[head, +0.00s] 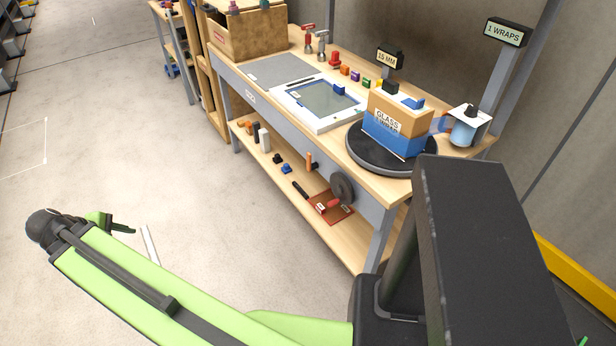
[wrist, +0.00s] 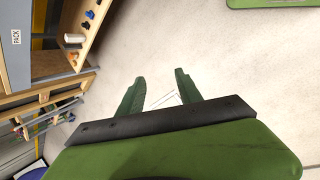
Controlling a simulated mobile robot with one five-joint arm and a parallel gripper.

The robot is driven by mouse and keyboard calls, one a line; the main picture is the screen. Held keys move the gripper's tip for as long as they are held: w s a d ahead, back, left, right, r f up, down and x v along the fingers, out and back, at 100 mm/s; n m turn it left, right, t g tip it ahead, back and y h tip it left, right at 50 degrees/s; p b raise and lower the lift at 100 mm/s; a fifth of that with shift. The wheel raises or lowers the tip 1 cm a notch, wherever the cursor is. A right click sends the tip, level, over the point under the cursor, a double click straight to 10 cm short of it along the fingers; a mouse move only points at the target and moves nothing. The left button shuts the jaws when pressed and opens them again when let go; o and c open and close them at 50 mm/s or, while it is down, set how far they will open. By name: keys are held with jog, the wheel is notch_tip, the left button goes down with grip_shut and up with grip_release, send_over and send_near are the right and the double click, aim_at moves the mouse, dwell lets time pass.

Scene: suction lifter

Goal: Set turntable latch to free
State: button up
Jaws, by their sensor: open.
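The turntable (head: 364,159) is a black round disc at the near right end of the workbench in the head view. A wood-and-blue box labelled GLASS (head: 400,122) stands on it. A dark round disc (head: 342,184) with a red part by its lower edge sits at the bench's front, below the turntable; I cannot tell whether this is the latch or how it is set. My gripper (head: 120,226) is over open floor at the left, well away from the bench. In the wrist view my gripper (wrist: 160,78) has its green fingers apart, with only floor between them.
Floor left of the bench is clear.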

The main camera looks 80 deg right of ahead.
jog(key=s+d+f+n+g+h+b, duration=0.1)
jog(key=s+d+f+b, duration=0.1)
jog(key=s+d+b, duration=0.3)
jog(key=s+d+f+g+h+b, duration=0.1)
jog(key=s+d+f+h, duration=0.1)
jog(key=d, duration=0.5)
jog(key=s+d+f+n+g+h+b, duration=0.1)
jog(key=s+d+f+g+b, duration=0.1)
jog(key=s+d, duration=0.3)
jog(key=n+g+h+b, duration=0.2)
jog(key=n+g+b, duration=0.2)
jog(key=g+b, duration=0.55)
send_near(308, 159)
jog(key=shift+t+h, duration=0.3)
jog(key=shift+t, duration=0.55)
jog(key=x, duration=0.3)
jog(key=b+x, duration=0.1)
jog(key=x, duration=0.6)
jog(key=shift+s+r, duration=0.4)
jog(key=shift+s, duration=0.05)
jog(key=shift+c, duration=0.4)
grip_shut()
jog(key=shift+a, duration=0.1)
